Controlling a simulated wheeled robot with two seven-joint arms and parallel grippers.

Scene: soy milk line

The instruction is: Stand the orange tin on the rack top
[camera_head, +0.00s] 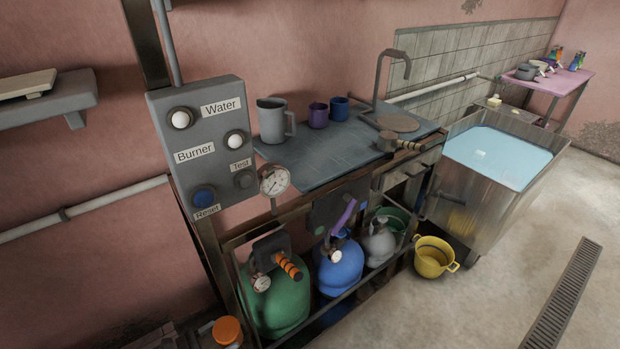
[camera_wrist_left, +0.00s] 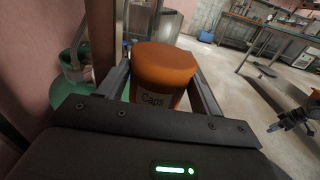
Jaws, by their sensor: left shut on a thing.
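The orange tin (camera_head: 228,331) is at the bottom edge of the head view, low and left of the green gas cylinder. In the left wrist view the tin (camera_wrist_left: 165,75) has an orange lid and a pale label reading "Caps". My left gripper (camera_wrist_left: 160,85) is shut on the tin, one finger on each side; in the head view only part of it shows. The grey rack top (camera_head: 330,160) is above and right of the tin. A dark jointed part at the right of the wrist view may be my right arm; its jaws are unclear.
A grey mug (camera_head: 272,119), a purple cup (camera_head: 318,115) and a blue cup (camera_head: 339,108) stand on the rack top, with a burner (camera_head: 398,122) to the right. The front left of the top is clear. A control panel (camera_head: 208,140) and gauge (camera_head: 275,180) flank its left end.

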